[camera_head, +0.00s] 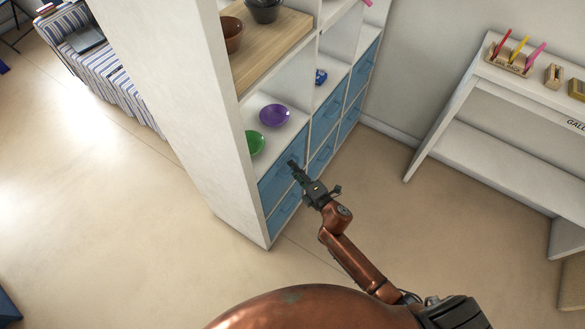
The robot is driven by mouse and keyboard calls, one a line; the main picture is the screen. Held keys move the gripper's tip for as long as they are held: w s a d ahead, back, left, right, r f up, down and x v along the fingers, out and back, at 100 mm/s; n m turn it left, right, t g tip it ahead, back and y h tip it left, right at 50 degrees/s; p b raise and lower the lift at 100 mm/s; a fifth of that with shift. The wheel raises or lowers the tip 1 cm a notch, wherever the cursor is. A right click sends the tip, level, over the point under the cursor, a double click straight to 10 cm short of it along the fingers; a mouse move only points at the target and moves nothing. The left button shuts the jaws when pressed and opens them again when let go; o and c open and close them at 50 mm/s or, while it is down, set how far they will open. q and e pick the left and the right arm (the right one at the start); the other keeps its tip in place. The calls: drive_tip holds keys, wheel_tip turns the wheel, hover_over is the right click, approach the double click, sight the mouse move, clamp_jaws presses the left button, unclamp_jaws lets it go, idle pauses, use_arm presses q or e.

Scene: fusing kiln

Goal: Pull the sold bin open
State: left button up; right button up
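A white shelf unit (262,208) holds blue bins in its lower rows. I cannot read a label on any of them, so I cannot tell which is the sold bin. My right gripper (297,170) is at the front of the nearest upper blue bin (274,187), with its fingertips at or close to the upper right part of the bin front. Contact is unclear. The gripper hides part of the front, and its finger opening is too small to judge. The bins look closed. My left gripper is not in view.
A green bowl (255,143) and a purple bowl (273,115) sit on the shelf above the bins. A white desk (472,150) with pen holders stands at the right. The floor between shelf and desk is clear.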

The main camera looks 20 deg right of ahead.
drive_tip(key=shift+w+a+f, duration=0.1)
drive_tip(key=shift+w+a, duration=0.05)
drive_tip(key=shift+w, duration=0.4)
clamp_jaws()
idle(0.4)
